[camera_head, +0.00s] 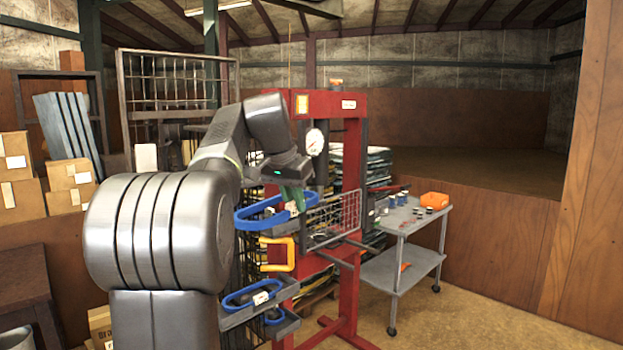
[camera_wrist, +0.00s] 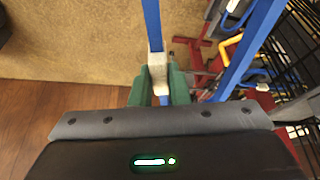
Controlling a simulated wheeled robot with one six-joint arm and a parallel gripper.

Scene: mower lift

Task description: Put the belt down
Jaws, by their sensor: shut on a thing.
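A blue belt (camera_head: 250,222) with a white tag hangs as a long loop from my gripper (camera_head: 292,196), in front of the red press frame in the head view. The green fingers are shut on the belt at its white tag. In the wrist view the belt (camera_wrist: 152,22) runs up from between the fingers of my gripper (camera_wrist: 160,88), and its other side crosses at the right. Below in the head view, another blue belt (camera_head: 236,303) with a white tag lies on a grey tray (camera_head: 232,320). More blue shows at that tray's lower right, partly hidden.
A red press frame (camera_head: 355,250) with a wire guard (camera_head: 335,220) and a yellow handle (camera_head: 291,254) stands close to the held belt. Boxes are at left. The right floor is clear.

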